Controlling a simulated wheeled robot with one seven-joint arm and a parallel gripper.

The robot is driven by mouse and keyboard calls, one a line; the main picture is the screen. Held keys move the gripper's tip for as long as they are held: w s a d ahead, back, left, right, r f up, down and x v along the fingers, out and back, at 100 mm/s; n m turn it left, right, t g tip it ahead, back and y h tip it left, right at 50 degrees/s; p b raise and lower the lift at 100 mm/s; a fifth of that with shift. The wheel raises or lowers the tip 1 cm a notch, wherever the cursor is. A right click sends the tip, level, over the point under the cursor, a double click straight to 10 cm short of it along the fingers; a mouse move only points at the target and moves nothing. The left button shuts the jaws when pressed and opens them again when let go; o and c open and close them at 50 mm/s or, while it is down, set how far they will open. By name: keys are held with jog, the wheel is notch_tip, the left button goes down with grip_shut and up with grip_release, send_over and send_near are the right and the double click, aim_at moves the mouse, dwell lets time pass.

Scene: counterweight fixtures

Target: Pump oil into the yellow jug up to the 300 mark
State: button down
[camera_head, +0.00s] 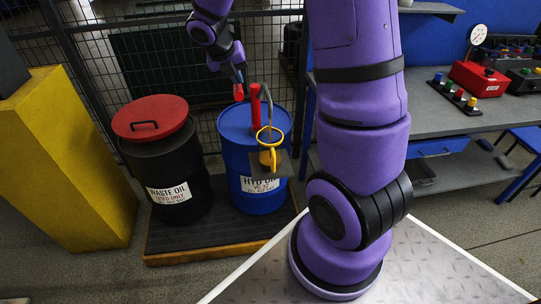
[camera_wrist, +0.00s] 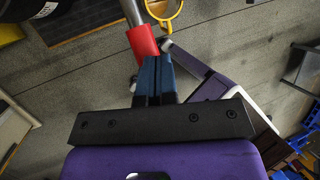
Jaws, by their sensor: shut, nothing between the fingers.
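The blue drum (camera_head: 235,160), labelled HYD OIL, carries a red hand pump (camera_head: 255,101) with a grey curved spout pipe. The yellow jug (camera_head: 268,157) is at the drum's front, below the spout, over a small dark plate (camera_head: 284,167). Its level and marks are too small to read. In the wrist view a yellow ring (camera_wrist: 163,18), likely the jug's rim, shows at the top. My gripper (camera_head: 239,78) is shut and empty, with its blue fingertips (camera_wrist: 154,60) right at the red handle grip (camera_wrist: 143,41). Whether they touch it, I cannot tell.
A black waste oil drum (camera_head: 165,165) with a red lid stands left of the blue drum, on the same dark pallet (camera_head: 200,232). A yellow block (camera_head: 70,160) is at far left. Wire fence stands behind. A bench (camera_head: 440,115) with control boxes is at right.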

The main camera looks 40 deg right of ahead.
jog(key=shift+f, duration=4.05)
notch_tip(320, 180, up, 11)
jog(key=shift+r, duration=0.2)
jog(key=shift+s+r, duration=0.1)
jog(key=shift+r, duration=0.05)
jog(key=s+a+r+m+t+y, duration=0.1)
jog(key=s+a+r+m, duration=0.3)
jog(key=s+m, duration=0.4)
jog(key=s+a+r+m+t+y, duration=0.2)
jog(key=s+a+r+m, duration=0.2)
jog(key=s+m, duration=0.5)
jog(key=s+a+r+m+t+y, duration=0.1)
jog(key=s+a+r+m+y, duration=0.1)
jog(key=s+a+r+m, duration=0.3)
jog(key=s+r+m, duration=0.1)
jog(key=s+m, duration=0.3)
jog(key=m, duration=0.2)
jog(key=shift+s+r+m+t, duration=0.2)
jog(key=shift+m+t, duration=0.1)
